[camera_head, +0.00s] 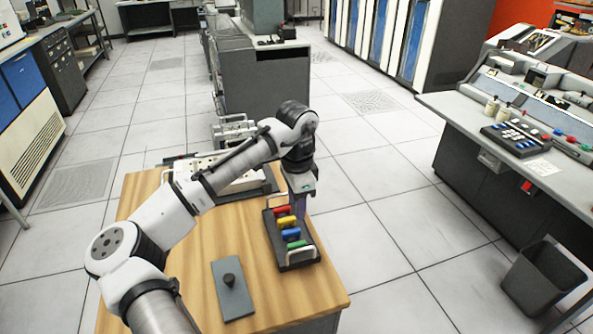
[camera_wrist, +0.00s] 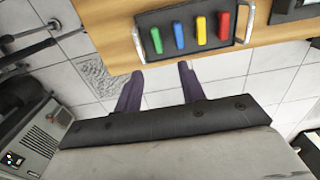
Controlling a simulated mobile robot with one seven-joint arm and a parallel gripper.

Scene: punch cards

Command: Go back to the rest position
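My gripper (camera_head: 302,207) hangs at the end of my arm, beside the right side of a dark tray near the table's right edge. In the wrist view its two purple-grey fingers stand apart, and the gripper (camera_wrist: 159,72) is open with nothing between them. The dark tray (camera_head: 299,265) has a pale handle at each end. It holds a red, a yellow, a blue and a green block in a row. The tray (camera_wrist: 205,19) also shows at the top of the wrist view, beyond the fingertips.
The wooden table (camera_head: 195,270) carries a grey plate (camera_head: 236,301) with a black knob at the front. A pale device (camera_head: 232,183) stands behind my arm, partly hidden. A control console (camera_head: 465,115) and a dark bin (camera_head: 541,278) stand at the right. Tiled floor between is clear.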

